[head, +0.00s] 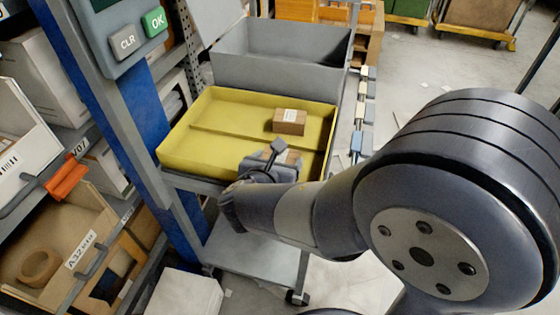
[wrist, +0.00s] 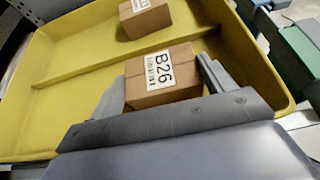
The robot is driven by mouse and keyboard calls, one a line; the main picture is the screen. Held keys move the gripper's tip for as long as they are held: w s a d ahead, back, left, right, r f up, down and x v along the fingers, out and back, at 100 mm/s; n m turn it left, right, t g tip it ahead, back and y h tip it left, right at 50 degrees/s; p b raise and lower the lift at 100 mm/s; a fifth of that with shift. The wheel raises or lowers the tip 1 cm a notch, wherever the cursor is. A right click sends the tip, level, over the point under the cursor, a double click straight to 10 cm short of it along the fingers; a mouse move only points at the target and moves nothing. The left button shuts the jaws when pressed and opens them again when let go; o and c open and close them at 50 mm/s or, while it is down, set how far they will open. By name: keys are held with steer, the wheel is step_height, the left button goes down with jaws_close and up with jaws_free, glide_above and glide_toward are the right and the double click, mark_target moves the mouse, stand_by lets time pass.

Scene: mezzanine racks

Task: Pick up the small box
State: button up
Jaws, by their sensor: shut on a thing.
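A small brown cardboard box (wrist: 178,92) with a white label reading B26 sits between the fingers of my gripper (wrist: 162,76) in the wrist view. The fingers press on its two sides and are shut on it. In the head view my gripper (head: 268,162) is over the near part of the yellow tote (head: 180,152), and only part of the held box (head: 293,156) shows behind it. I cannot tell whether the box touches the tote floor. A second brown box (head: 290,121) lies farther back in the tote, apart from the gripper; it also shows in the wrist view (wrist: 146,18).
A low ridge crosses the tote floor. A grey tote (head: 280,75) stands right behind the yellow one. A blue post (head: 150,130) with a CLR/OK button panel (head: 135,45) and shelves with open cartons (head: 60,240) stand at the left. Open floor lies at the right.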

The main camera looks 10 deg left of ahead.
steer(key=c, duration=0.5)
